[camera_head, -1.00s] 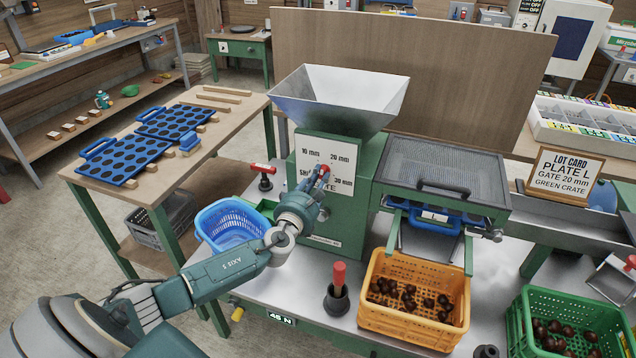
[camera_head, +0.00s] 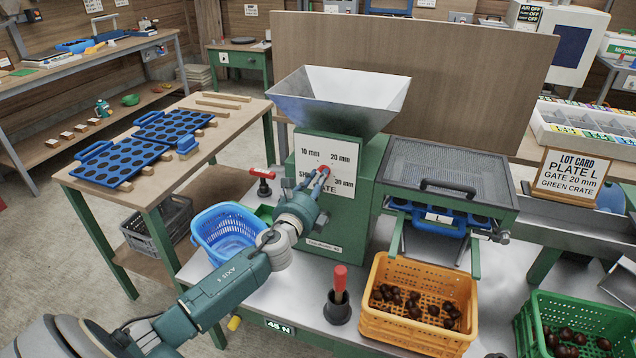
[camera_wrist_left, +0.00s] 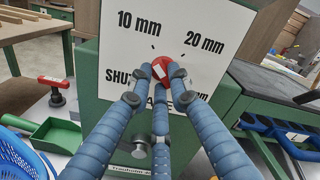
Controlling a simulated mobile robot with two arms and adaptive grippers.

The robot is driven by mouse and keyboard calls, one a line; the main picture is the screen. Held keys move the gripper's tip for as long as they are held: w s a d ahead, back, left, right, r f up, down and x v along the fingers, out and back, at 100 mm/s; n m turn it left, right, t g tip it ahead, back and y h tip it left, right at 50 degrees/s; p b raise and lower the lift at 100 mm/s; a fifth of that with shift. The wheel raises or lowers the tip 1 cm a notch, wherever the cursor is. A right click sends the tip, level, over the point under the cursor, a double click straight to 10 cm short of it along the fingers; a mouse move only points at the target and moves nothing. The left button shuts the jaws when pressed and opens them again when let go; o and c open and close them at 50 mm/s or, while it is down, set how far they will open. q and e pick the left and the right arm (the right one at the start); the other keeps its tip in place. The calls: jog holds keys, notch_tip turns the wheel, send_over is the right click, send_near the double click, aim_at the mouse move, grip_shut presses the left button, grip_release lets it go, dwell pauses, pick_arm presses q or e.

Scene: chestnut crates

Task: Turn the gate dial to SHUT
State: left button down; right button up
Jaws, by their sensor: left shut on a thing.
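The gate dial (camera_head: 323,170) is a small red knob with a white mark, set in a white plate (camera_head: 341,179) on the green machine below the hopper. The left wrist view shows the knob (camera_wrist_left: 163,70) between labels 10 mm, 20 mm, SHUT and one partly hidden. The white mark lies on the knob's left part; fingers cover its lower side, so I cannot tell its exact setting. My left gripper (camera_head: 317,180), with blue ribbed fingers, is shut on the knob. It also shows in the left wrist view (camera_wrist_left: 161,83). My right gripper is out of view.
A blue basket (camera_head: 226,229) stands left of the machine, near a red-handled lever (camera_head: 262,173). A red-topped plunger (camera_head: 339,280) stands in front. An orange crate (camera_head: 416,335) and a green crate (camera_head: 575,345) hold chestnuts at the right. A lot card (camera_head: 567,176) stands behind.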

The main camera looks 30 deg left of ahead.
pick_arm(q)
jog(key=shift+d+f+n, duration=0.1)
jog(key=shift+d+n, duration=0.05)
jog(key=shift+n, duration=3.5)
jog(key=shift+d+n, duration=0.1)
jog(key=shift+n, duration=3.55)
jog(key=c, duration=1.6)
grip_release()
jog(key=v, duration=1.2)
